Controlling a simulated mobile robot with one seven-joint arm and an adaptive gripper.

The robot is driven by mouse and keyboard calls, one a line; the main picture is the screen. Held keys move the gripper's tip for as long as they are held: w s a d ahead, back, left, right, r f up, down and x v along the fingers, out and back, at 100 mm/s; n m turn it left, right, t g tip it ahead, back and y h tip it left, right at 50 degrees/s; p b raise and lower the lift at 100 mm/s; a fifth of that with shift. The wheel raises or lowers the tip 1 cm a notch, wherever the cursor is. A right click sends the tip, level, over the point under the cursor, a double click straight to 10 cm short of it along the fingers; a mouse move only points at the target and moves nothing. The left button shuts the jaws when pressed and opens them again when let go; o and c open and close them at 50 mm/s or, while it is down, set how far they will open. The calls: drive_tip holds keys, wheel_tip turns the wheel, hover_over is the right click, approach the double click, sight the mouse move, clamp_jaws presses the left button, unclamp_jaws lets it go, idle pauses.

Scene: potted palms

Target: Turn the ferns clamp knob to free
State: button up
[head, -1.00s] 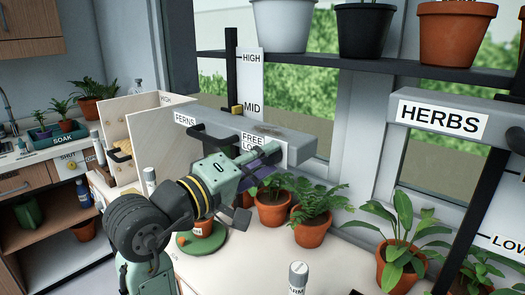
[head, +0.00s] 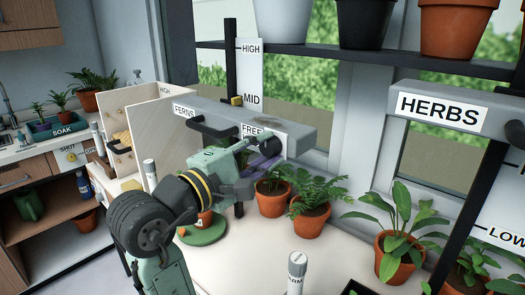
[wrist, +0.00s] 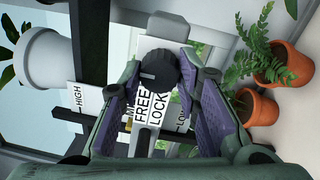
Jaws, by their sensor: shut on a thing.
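The ferns clamp is a grey bar with a FERNS label (head: 184,111) at its left and a white FREE/LOCK label (head: 252,130) at its right front. The dark clamp knob (wrist: 160,66) sits beside the FREE and LOCK words in the wrist view. My gripper (wrist: 162,72) is shut on the knob, with a purple-padded finger on either side of it. In the head view my gripper (head: 262,152) reaches the bar's front from below left and hides the LOCK word. I cannot tell which word the knob points to.
Potted ferns (head: 311,205) stand on the white bench just under and right of my gripper. A green round base (head: 204,230) is below my wrist. A wooden box (head: 162,124) is behind left. The HERBS bar (head: 440,108) is at the right; a shelf with pots is above.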

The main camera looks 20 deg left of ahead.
idle(0.4)
drive_tip(key=o, duration=1.2)
drive_tip(key=shift+c, duration=0.2)
drive_tip(key=shift+s, duration=0.1)
drive_tip(key=v, duration=1.2)
